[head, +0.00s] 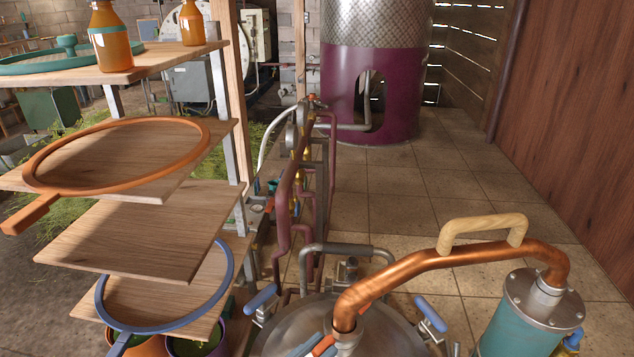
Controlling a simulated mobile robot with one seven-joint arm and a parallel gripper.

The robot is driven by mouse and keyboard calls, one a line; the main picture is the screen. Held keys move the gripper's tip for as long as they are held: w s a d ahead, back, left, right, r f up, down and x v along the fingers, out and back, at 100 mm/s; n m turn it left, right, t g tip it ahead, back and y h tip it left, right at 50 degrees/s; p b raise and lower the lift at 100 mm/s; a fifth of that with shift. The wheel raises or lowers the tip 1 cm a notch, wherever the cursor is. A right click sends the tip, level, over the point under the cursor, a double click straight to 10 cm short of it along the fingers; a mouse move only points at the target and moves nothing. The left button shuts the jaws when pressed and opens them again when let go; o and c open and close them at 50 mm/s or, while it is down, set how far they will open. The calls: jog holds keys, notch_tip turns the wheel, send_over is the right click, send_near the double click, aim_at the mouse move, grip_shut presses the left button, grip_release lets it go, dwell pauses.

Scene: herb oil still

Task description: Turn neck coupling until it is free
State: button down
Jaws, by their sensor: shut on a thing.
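A bent copper pipe (430,266) with a pale wooden handle (482,230) runs from the still's domed steel lid (290,325) to a teal condenser (518,325). The neck coupling (346,340) is the silvery collar at the pipe's lower left end, cut by the bottom edge. An orange-red bar (323,346) and a light blue piece beside it lie close to the collar's left side; I cannot tell what they belong to. I cannot make out my gripper in the head view. Whether the coupling is loose does not show.
Blue-handled clamps (430,313) sit around the lid. A wooden shelf rack (130,235) at left holds an orange ring (205,140), a blue ring (230,270) and amber bottles (110,45). Maroon pipes (285,190) stand behind the lid. Tiled floor (420,185) beyond is clear.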

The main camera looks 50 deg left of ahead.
jog(key=shift+s+a, duration=0.1)
jog(key=shift+a, duration=0.05)
jog(key=c, duration=0.8)
grip_release()
jog(key=shift+a, duration=0.1)
jog(key=shift+o, duration=0.2)
jog(key=s+d+b, duration=0.1)
jog(key=s+b, duration=0.1)
jog(key=s, duration=1.1)
jog(key=shift+d, duration=0.35)
